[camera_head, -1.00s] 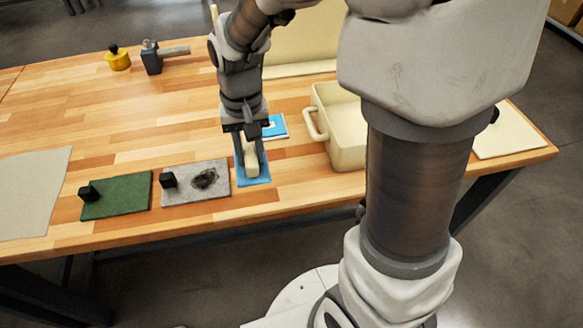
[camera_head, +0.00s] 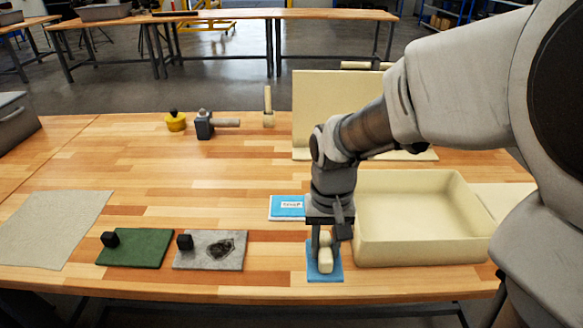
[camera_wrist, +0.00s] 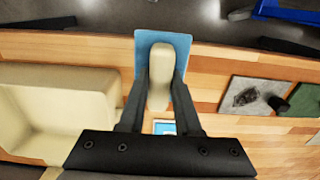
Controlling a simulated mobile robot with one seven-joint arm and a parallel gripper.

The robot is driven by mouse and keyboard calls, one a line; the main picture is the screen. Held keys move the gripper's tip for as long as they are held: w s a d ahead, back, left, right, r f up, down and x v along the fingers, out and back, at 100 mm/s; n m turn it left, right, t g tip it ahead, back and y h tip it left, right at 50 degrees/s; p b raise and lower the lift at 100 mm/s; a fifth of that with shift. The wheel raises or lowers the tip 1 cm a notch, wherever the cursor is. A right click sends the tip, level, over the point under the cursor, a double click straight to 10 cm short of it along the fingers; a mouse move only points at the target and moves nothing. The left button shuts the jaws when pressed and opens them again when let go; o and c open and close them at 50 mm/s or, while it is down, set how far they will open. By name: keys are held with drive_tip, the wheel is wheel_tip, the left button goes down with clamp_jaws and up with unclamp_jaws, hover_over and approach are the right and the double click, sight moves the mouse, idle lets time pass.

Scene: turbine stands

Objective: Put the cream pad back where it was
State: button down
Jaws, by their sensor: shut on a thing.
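The cream pad (camera_head: 326,262) is a small rounded block. My gripper (camera_head: 325,245) is shut on it, with the fingers along its two sides, pointing down. The pad is over a flat blue rectangle (camera_head: 314,275) near the table's front edge. I cannot tell whether it rests on the blue surface or hangs just above it. In the wrist view the pad (camera_wrist: 160,75) sits between the two dark fingers of my gripper (camera_wrist: 160,90), with the blue rectangle (camera_wrist: 146,40) around its far end.
A cream open bin (camera_head: 410,253) stands close on the right. A blue-and-white packet (camera_head: 285,207) lies behind. A stained grey pad (camera_head: 208,262) and a green pad (camera_head: 140,255) with black knobs lie left. A hammer (camera_head: 205,125) and yellow item (camera_head: 176,122) stand farther back. The middle left is clear.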

drive_tip(key=w+a+f, duration=0.4)
drive_tip(key=w, duration=0.1)
drive_tip(key=w+a+f, duration=0.2)
drive_tip(key=w, duration=0.1)
drive_tip(key=shift+w+f, duration=0.1)
drive_tip(key=shift+w, duration=0.1)
drive_tip(key=shift+f, duration=2)
drive_tip(key=shift+f, duration=0.1)
drive_tip(key=shift+f+b, duration=0.15)
drive_tip(key=shift+b, duration=0.2)
drive_tip(key=c, duration=0.6)
unclamp_jaws()
